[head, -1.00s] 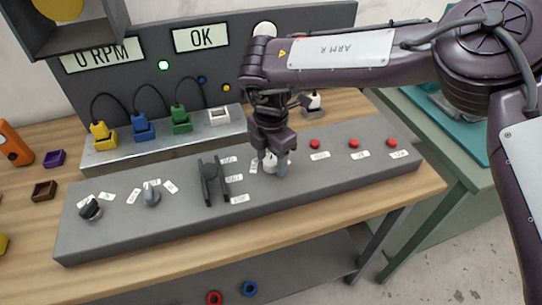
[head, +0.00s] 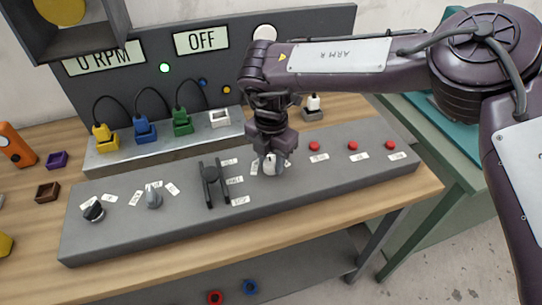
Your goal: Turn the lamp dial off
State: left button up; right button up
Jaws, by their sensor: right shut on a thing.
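My right gripper (head: 271,163) points down at the grey control panel (head: 330,178), right of the lever. It is shut on a pale dial (head: 270,168), taken here as the lamp dial; its labels are too small to read. The fingers hide part of this dial, so its pointer direction is unclear. A black knob (head: 93,211) and a grey knob (head: 153,199) sit free at the panel's left. The right display (head: 202,40) behind the panel reads OFF. My left gripper is not in view.
A dark lever (head: 212,181) stands just left of my right gripper. Several red buttons (head: 352,146) lie to its right. Yellow, blue and green plugs (head: 183,122) with cables stand behind the panel. The wooden table's front strip (head: 290,236) is clear.

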aim_at(271, 162)
jog(key=n+p, duration=0.1)
jog(key=n, duration=0.2)
jog(key=shift+r+n, duration=0.15)
jog(key=shift+n, duration=0.25)
jog(key=n+p, duration=0.1)
jog(key=n, duration=0.2)
jog(key=shift+n, duration=0.3)
jog(key=n, duration=0.3)
jog(key=shift+w+n, duration=0.1)
jog(key=shift+n, duration=0.2)
jog(key=shift+n+p, duration=0.3)
jog(key=shift+n, duration=1.6)
jog(key=o, duration=1)
jog(key=shift+c, duration=0.2)
jog(key=shift+r+b, duration=0.7)
jog(key=shift+r, duration=3.15)
